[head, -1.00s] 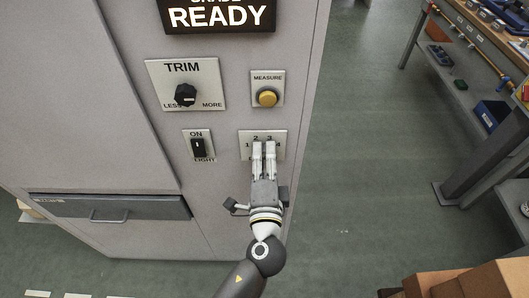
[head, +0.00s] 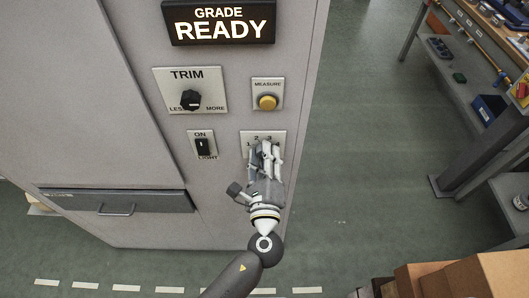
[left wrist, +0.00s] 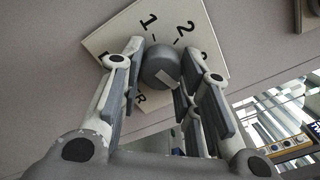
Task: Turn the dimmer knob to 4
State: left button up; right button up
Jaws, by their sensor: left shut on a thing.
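The dimmer plate (head: 249,138) is a pale square with numbers, low on the right of the cabinet front. In the left wrist view the plate (left wrist: 125,35) looks tilted, with 1 and 2 readable and the other marks partly hidden. The round grey dimmer knob (left wrist: 161,66) sits between my left gripper's fingers. My left gripper (head: 264,150) is at the plate, shut on the knob, and hides it in the head view. The gripper is rolled relative to the plate. A light mark shows on the knob's face; I cannot tell which number it points to. My right gripper is not in view.
Above the plate is a yellow MEASURE button (head: 267,102). To the left are a black TRIM knob (head: 190,100) and a LIGHT switch (head: 203,146). A lit READY sign (head: 219,22) is above. A workbench (head: 470,40) stands right; cardboard boxes (head: 460,280) are lower right.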

pick_arm(q)
jog(key=shift+f+m, duration=0.1)
jog(key=shift+m, duration=0.3)
jog(key=o, duration=1)
jog(key=s, duration=1.2)
